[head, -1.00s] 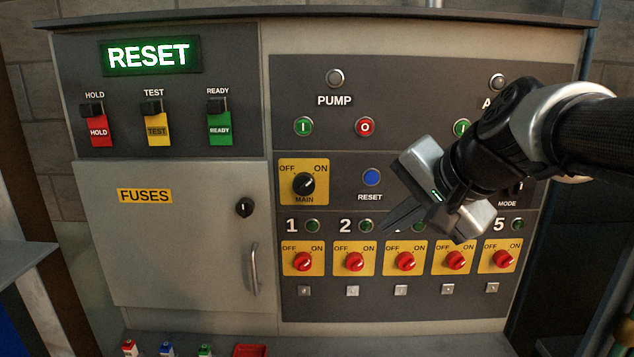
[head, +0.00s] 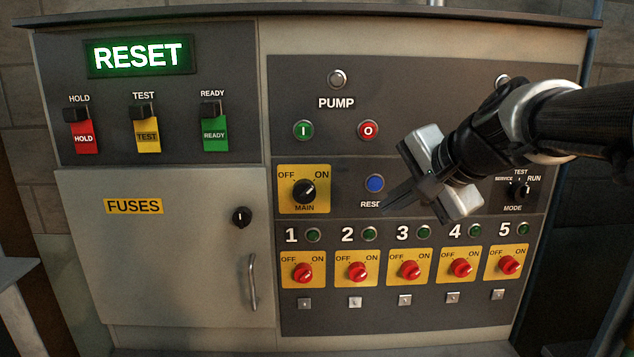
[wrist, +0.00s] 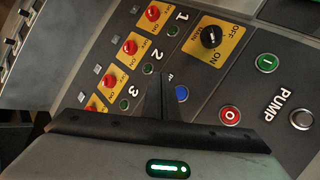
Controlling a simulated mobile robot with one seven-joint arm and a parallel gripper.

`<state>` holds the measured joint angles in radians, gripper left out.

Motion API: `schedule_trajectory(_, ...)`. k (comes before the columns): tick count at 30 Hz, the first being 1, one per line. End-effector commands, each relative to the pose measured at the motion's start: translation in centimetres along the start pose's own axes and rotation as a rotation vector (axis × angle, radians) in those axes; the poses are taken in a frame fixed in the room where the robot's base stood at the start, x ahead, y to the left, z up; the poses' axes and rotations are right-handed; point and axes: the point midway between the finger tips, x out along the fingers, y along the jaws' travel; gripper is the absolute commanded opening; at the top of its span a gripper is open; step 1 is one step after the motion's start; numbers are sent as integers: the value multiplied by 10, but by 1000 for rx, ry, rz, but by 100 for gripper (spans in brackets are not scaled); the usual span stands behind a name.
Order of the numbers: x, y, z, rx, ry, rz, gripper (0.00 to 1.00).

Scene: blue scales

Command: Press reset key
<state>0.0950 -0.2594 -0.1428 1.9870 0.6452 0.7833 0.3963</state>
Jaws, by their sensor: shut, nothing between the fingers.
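The reset key is a round blue button (head: 375,183) on the dark panel, with a RESET label below it. In the head view my gripper (head: 386,212) is shut and empty, its fingertips just below and right of the button, covering the end of the label. In the wrist view the blue button (wrist: 182,93) shows just beside the shut fingers (wrist: 160,80). I cannot tell how far the tips are from the panel; no touch on the button is visible. A lit green RESET sign (head: 138,56) is at the upper left.
The black MAIN knob (head: 304,191) is left of the button. Green (head: 303,130) and red (head: 368,130) pump buttons are above. Several red switches (head: 358,271) line the panel below. The mode knob (head: 520,190) is to the right, beyond my gripper.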

Motion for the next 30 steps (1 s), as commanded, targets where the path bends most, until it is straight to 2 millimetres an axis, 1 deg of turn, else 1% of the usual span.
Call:
schedule_trajectory(9, 32, -24, -23, -1, -2, 2, 0)
schedule_trajectory(14, 43, -32, -31, -1, -2, 2, 0)
schedule_trajectory(20, 49, -36, -35, -1, -1, 1, 0)
schedule_trajectory(30, 50, -36, -36, -1, -1, 1, 0)
